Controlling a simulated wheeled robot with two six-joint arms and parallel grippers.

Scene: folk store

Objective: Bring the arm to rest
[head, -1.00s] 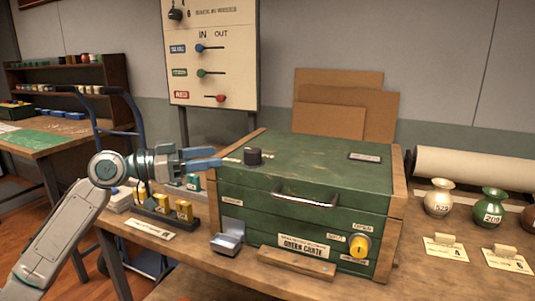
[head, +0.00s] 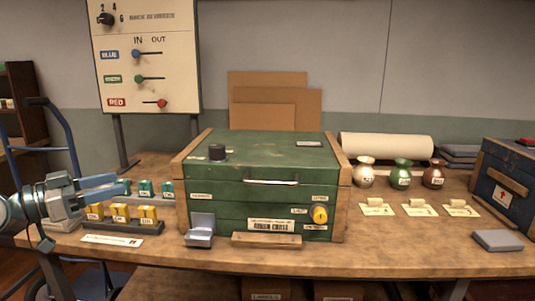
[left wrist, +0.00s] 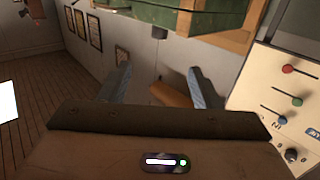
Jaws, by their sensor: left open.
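My left gripper (head: 108,187) is at the left of the head view, over the left end of the bench and left of the green crate (head: 262,160). Its two blue fingers are apart with nothing between them. They also show spread and empty in the left wrist view (left wrist: 155,90), which looks sideways past the crate's green edge (left wrist: 170,14) and the lever board (left wrist: 285,85). The gripper touches nothing that I can see. My right gripper is in neither view.
Yellow blocks (head: 120,212) in a dark rack and green blocks (head: 145,188) stand close by the gripper. A small grey open box (head: 200,232) sits before the crate. Vases (head: 401,172), tags and a dark blue crate (head: 505,185) are at the right. The lever board (head: 148,60) stands behind.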

